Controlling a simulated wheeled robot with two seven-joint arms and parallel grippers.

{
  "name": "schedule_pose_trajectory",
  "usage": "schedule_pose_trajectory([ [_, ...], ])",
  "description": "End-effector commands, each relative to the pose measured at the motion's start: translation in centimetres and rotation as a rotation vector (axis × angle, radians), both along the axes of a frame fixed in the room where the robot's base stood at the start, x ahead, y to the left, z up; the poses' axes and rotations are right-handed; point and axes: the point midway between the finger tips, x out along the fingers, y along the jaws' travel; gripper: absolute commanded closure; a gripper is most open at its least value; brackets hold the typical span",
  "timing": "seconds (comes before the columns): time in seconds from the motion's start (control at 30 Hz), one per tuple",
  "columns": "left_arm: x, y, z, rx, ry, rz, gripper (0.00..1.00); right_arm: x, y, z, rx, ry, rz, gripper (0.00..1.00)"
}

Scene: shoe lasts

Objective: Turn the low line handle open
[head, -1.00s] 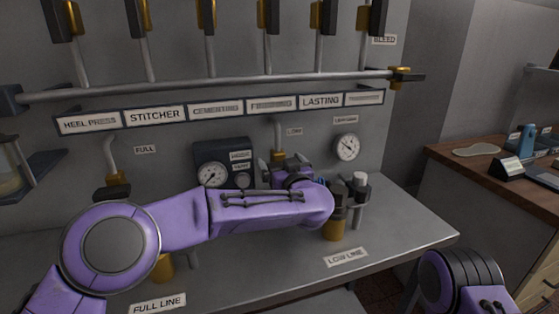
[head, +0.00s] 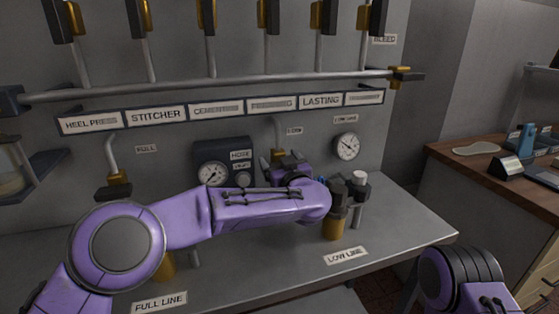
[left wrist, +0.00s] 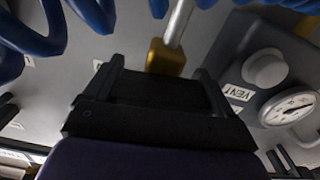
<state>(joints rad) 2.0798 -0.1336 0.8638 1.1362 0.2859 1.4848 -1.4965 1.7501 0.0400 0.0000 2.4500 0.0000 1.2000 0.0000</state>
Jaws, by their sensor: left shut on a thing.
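The low line valve is a brass body (head: 278,155) on a pale pipe under a small LOW label. It also shows as a brass block (left wrist: 166,58) in the left wrist view. My left gripper (head: 276,164) is at this valve, just right of the dark gauge box. In the left wrist view its two dark fingers (left wrist: 160,82) stand either side of a dark bar in front of the brass body. It is shut on this dark handle, which is mostly hidden by the fingers and wrist. My right gripper is out of view.
A dark box with a dial (head: 212,174) is close left of the gripper. A round gauge (head: 347,147) is on the wall to the right. A brass and dark fitting (head: 334,222) stands on the bench behind the LOW LINE label (head: 346,256).

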Motion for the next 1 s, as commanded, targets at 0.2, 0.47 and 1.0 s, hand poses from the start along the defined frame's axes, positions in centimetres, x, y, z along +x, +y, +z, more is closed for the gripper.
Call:
schedule_pose_trajectory([
  [0.2,-0.04,0.02,0.13,-0.151,-0.050,-0.002,0.46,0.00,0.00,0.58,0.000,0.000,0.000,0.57],
  [0.47,-0.07,0.11,-0.03,-0.326,-0.106,-0.001,0.46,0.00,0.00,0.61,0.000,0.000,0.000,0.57],
  [1.0,-0.09,0.22,-0.12,-0.476,-0.155,0.000,0.46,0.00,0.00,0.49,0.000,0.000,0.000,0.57],
])
